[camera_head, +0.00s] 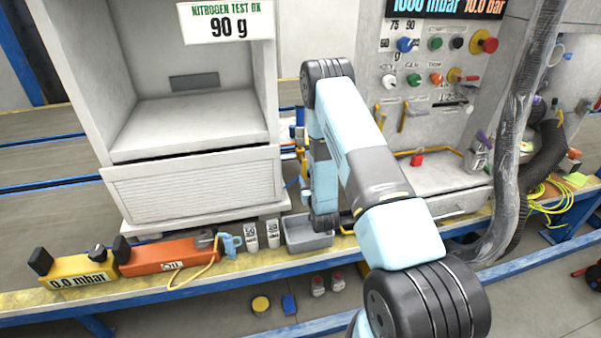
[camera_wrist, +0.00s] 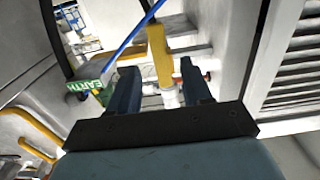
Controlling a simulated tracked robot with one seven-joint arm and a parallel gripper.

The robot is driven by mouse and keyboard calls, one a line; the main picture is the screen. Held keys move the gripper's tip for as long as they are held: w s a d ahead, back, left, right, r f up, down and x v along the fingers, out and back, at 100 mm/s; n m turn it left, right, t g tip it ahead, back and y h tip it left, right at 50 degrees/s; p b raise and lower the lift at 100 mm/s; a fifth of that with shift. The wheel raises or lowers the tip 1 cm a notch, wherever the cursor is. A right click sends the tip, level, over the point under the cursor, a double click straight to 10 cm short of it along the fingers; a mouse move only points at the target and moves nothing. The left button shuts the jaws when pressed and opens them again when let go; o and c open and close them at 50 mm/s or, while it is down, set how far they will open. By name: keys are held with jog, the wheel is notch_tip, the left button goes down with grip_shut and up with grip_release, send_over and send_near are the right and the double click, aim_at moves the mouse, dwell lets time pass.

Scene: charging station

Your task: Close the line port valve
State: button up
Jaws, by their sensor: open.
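In the wrist view my gripper (camera_wrist: 158,68) is open. A yellow bar (camera_wrist: 158,50) with a pale fitting below it shows between the two dark fingers, with a visible gap on each side. It looks like a valve handle, but I cannot tell for sure that it belongs to the line port valve. In the head view small yellow parts (camera_head: 303,152) show just left of my arm, behind the bench edge. My arm hides the area to their right, and the gripper's fingers are not clear there.
A thin blue cable (camera_wrist: 130,38) crosses beside the yellow bar. A green label (camera_wrist: 88,83) is left of the fingers. A grey tray (camera_head: 305,236), an orange box (camera_head: 165,254) and a yellow box (camera_head: 75,269) stand along the bench. A control panel (camera_head: 425,70) rises at right.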

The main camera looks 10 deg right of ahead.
aim_at(304, 172)
jog(key=w, duration=0.6)
jog(key=shift+w, duration=0.3)
grip_shut()
